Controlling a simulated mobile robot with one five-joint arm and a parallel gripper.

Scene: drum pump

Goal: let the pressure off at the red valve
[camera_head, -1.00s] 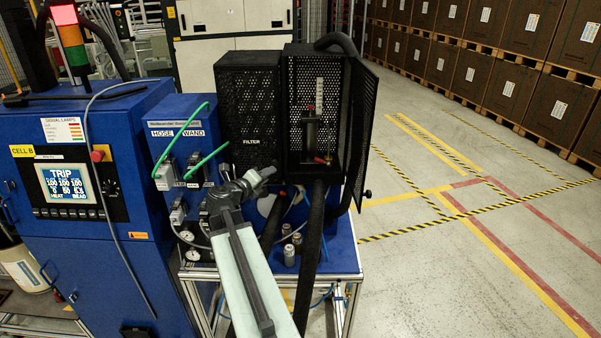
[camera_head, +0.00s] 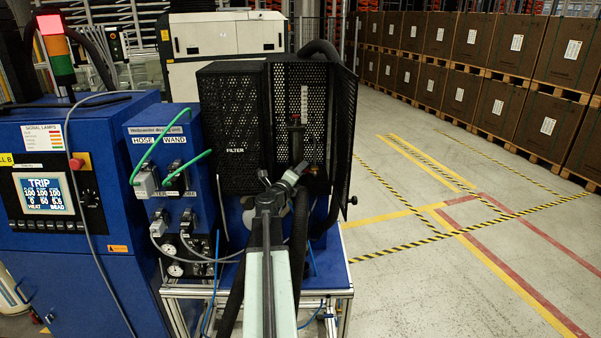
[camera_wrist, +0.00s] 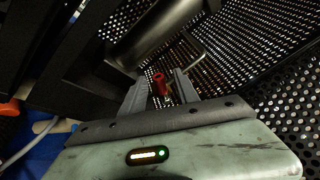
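The red valve (camera_wrist: 160,83) shows in the wrist view as a small red handle with a brass-coloured part beneath it, inside the black mesh cage. My gripper (camera_wrist: 161,77) has its two grey fingers apart, one on each side of the red handle. I cannot tell whether either finger touches it. In the head view my gripper (camera_head: 294,178) is at the open front of the cage (camera_head: 342,130), low in the opening.
A dark cylinder (camera_wrist: 165,28) and a bent metal rod lie close beyond the fingers. Black hoses (camera_head: 299,235) hang beside my arm. The blue control cabinet (camera_head: 75,230) on the left shows TRIP with a red lamp lit (camera_head: 48,22). The floor on the right is clear.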

